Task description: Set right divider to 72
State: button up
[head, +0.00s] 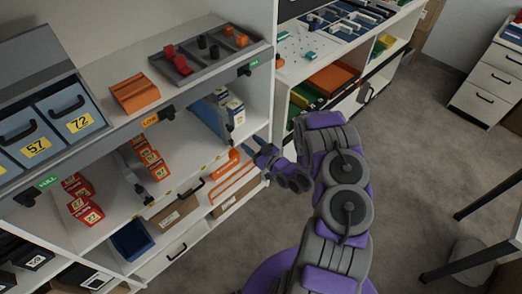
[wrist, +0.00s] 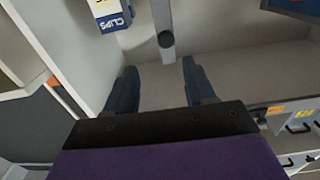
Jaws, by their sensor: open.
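The right divider (head: 208,116) is a grey upright panel on the middle shelf, with a dark knob at its front edge. In the wrist view a grey bar with a round dark knob (wrist: 166,40) appears to be this divider, ahead of my fingers and roughly between them. My gripper (head: 264,152) is open and empty near the front right of the shelf. Its two dark blue fingers also show in the wrist view (wrist: 158,78), apart from the knob. The left divider (head: 130,176) stands between groups of boxes. Its scale position cannot be read.
Blue-and-white clips boxes (head: 235,109) stand right of the right divider. Orange boxes (head: 149,158) and red boxes (head: 83,200) stand further left. Above are drawers marked 57 (head: 38,146) and 72 (head: 80,122) and a grey tray (head: 212,60). Open floor (head: 420,140) lies right.

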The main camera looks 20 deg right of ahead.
jog(key=shift+v, duration=2.6)
jog(key=shift+w, duration=0.1)
